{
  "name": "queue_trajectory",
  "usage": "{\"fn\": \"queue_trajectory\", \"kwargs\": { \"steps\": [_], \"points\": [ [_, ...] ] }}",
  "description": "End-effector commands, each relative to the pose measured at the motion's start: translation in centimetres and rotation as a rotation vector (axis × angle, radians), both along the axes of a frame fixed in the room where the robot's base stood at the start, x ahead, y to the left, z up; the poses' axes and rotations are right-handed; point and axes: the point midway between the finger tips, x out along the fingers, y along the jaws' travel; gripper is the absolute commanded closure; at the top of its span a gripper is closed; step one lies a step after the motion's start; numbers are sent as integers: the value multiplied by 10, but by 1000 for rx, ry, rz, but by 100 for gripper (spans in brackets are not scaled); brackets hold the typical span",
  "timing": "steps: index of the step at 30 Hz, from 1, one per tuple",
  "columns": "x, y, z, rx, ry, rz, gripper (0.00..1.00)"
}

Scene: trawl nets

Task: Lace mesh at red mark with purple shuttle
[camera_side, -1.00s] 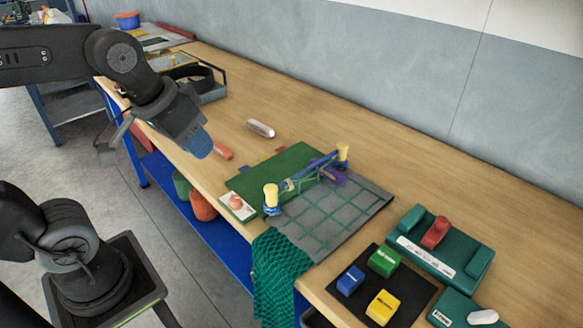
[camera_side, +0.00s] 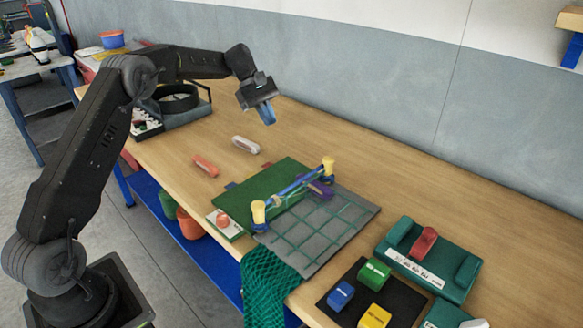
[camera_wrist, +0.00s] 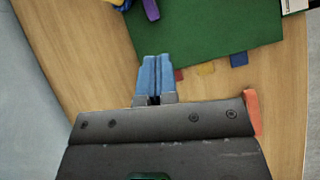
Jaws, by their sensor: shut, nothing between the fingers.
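The purple shuttle (camera_side: 321,188) lies by the far yellow post, at the edge of the green mat and the grey mesh panel; part of it shows in the wrist view (camera_wrist: 151,10). The green mesh (camera_side: 318,230) is spread on the grey panel. A blue bar (camera_side: 295,187) runs between two yellow posts. Small red (camera_wrist: 179,75), yellow (camera_wrist: 206,69) and blue (camera_wrist: 239,59) tabs sit along the green mat's edge (camera_wrist: 220,30). I cannot make out a red mark on the mesh. My gripper (camera_side: 268,115) is shut and empty, above the table behind the mat, apart from the shuttle.
A white shuttle (camera_side: 245,145) and an orange one (camera_side: 206,165) lie left of the mat. Blue (camera_side: 341,296), green (camera_side: 375,273) and yellow (camera_side: 374,317) blocks sit on a black pad, near a green holder (camera_side: 440,262). Loose net (camera_side: 268,283) hangs over the front edge.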

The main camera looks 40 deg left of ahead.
Motion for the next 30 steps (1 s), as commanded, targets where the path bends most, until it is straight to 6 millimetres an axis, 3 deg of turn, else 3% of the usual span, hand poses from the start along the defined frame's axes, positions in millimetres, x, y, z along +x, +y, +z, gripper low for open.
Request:
{"fn": "queue_trajectory", "kwargs": {
  "steps": [1,6,12,17,30],
  "points": [
    [6,12,-19,-35,36,38,100],
    [16,35,-55,-123,117,126,100],
    [18,41,-70,-158,150,158,100],
    [18,29,-82,-159,153,158,100],
    [18,-34,-140,-157,149,156,100]
  ]
}}
